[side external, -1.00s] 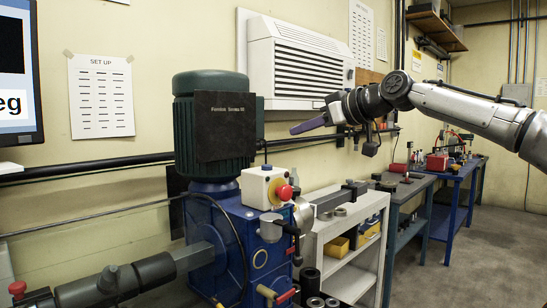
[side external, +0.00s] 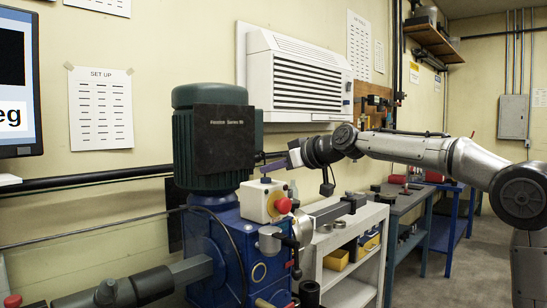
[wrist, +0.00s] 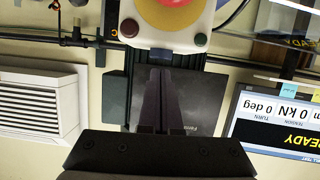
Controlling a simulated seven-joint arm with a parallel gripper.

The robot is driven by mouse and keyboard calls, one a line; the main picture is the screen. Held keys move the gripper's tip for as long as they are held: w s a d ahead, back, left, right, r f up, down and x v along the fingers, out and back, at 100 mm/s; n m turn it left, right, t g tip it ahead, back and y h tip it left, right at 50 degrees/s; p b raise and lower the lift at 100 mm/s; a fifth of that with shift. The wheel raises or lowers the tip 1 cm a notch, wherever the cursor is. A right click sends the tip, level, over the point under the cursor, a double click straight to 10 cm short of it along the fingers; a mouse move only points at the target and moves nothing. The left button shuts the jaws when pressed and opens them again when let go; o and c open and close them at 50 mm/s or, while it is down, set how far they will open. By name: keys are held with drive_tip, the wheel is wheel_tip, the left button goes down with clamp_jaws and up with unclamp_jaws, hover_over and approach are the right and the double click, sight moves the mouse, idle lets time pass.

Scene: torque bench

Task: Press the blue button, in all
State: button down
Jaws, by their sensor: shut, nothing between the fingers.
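A white and yellow control box (side external: 256,203) with a large red mushroom button (side external: 283,205) sits on the blue machine, in front of the green motor. In the wrist view the box (wrist: 168,42) is at the top, with a small dark red button (wrist: 130,28) and a small dark green button (wrist: 200,39) at its corners.
The green motor (side external: 214,150) stands just left of the fingers. A wall unit (side external: 300,75) hangs behind, and a white shelf cart (side external: 345,255) stands to the right. A dark rail (side external: 90,177) runs along the wall. A monitor (wrist: 275,128) shows in the wrist view.

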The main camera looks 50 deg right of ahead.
sight(269, 181)
drive_tip(key=shift+f, duration=0.25)
drive_tip(key=shift+f, duration=1.25)
drive_tip(key=shift+r, duration=0.45)
wheel_tip(269, 181, up, 4)
drive_tip(key=shift+s+r, duration=0.1)
drive_tip(key=shift+r, duration=0.1)
drive_tip(key=v, duration=0.9)
drive_tip(key=shift+s, duration=0.35)
